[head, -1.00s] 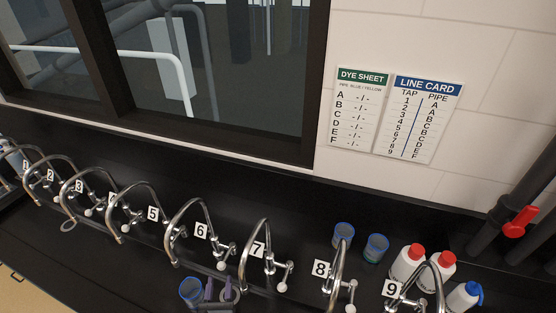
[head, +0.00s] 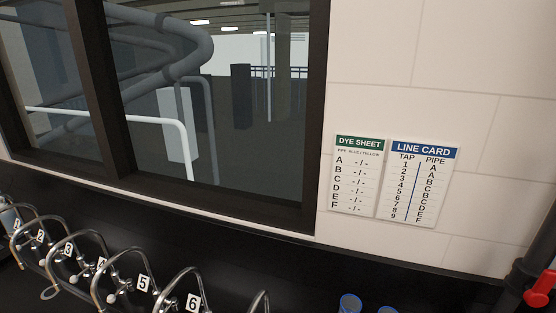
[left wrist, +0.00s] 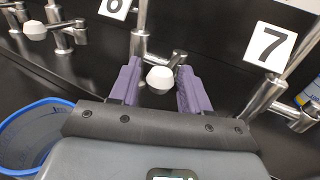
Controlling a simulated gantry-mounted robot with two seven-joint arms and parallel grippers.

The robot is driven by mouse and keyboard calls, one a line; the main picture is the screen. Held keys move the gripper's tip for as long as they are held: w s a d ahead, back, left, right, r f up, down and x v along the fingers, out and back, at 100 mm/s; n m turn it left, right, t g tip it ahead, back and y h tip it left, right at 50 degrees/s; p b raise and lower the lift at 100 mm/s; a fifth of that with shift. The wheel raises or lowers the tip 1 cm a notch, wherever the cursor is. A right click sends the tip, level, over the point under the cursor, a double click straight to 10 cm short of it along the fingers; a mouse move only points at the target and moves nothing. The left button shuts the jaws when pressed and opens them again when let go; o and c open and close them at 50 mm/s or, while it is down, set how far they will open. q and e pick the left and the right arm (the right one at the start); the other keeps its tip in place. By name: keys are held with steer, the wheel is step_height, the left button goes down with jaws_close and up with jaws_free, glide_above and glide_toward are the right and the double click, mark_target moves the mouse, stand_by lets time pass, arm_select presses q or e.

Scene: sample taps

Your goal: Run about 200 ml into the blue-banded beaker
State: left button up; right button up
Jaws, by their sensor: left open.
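My left gripper (left wrist: 153,90) shows in the left wrist view with its two purple fingers apart. A white tap knob (left wrist: 160,79) appears between them, just beyond the fingertips; contact cannot be made out. The knob is on the tap between labels 6 (left wrist: 116,7) and 7 (left wrist: 272,46). A blue-rimmed beaker (left wrist: 33,132) stands at the left of that view, partly cut off and partly behind the gripper body. Tap 6's curved spout (head: 181,272) shows low in the head view. My right gripper is out of view.
Other numbered taps (head: 78,240) line the black counter to the left. Blue-rimmed vessels (head: 350,303) show at the head view's bottom edge. The wall holds a line card (head: 421,185) and a dye sheet (head: 357,180) with blank entries. A red valve handle (head: 541,287) is at far right.

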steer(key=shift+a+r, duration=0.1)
arm_select(q)
steer(key=d, duration=0.4)
steer(key=shift+d, duration=0.15)
stand_by(2.9)
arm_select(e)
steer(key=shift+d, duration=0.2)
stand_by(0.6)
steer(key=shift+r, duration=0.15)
